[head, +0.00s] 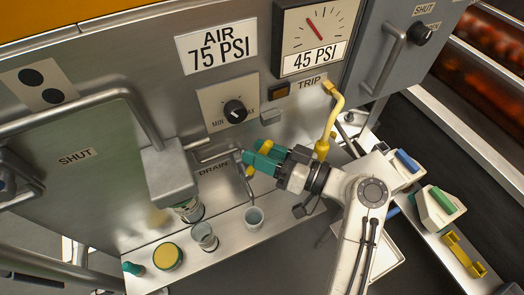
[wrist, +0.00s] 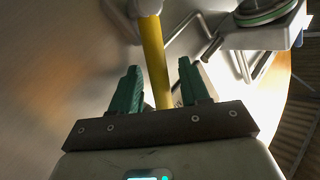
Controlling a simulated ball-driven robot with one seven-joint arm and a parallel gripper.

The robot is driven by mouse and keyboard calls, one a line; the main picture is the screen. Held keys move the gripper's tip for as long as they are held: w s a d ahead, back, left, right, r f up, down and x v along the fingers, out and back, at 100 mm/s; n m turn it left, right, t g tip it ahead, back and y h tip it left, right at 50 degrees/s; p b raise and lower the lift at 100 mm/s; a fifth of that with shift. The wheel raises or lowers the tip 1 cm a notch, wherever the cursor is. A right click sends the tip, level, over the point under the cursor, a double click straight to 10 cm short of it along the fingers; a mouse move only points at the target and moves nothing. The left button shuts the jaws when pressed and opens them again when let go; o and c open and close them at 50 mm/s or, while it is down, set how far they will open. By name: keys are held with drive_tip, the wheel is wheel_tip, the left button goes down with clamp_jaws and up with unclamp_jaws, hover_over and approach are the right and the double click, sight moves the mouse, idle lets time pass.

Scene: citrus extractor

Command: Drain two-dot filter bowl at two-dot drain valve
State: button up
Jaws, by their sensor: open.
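The two-dot plate (head: 38,85) is at the upper left of the machine front in the head view. The DRAIN label (head: 213,168) is below the knob. A yellow handle (wrist: 154,60) with a grey end stands between my fingers in the wrist view. My gripper (head: 257,157) has teal fingers and is open, with a gap visible on both sides of the handle in the wrist view (wrist: 160,72). The filter bowl (head: 190,212) hangs under a grey block, mostly hidden by it. A round green-rimmed part (wrist: 265,12) shows at the wrist view's upper right.
Two clear cups, one under the thin spout (head: 254,217) and one near the bowl (head: 204,236), stand on the ledge. A yellow-topped jar (head: 168,256) is at left. A bent yellow TRIP lever (head: 333,115) rises close beside my wrist. Coloured-handled items line the right side.

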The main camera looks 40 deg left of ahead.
clamp_jaws()
idle(0.6)
drive_tip(key=w+d+f+m+t+y+b, duration=0.1)
drive_tip(key=w+f+m+t+y+b, duration=0.2)
drive_tip(key=m+b, duration=0.9)
drive_tip(key=shift+w+d+f+m+t+y, duration=0.2)
drive_tip(key=shift+f+m+t+y, duration=0.95)
drive_tip(key=shift+f+y, duration=0.65)
drive_tip(key=shift+r, duration=0.2)
unclamp_jaws()
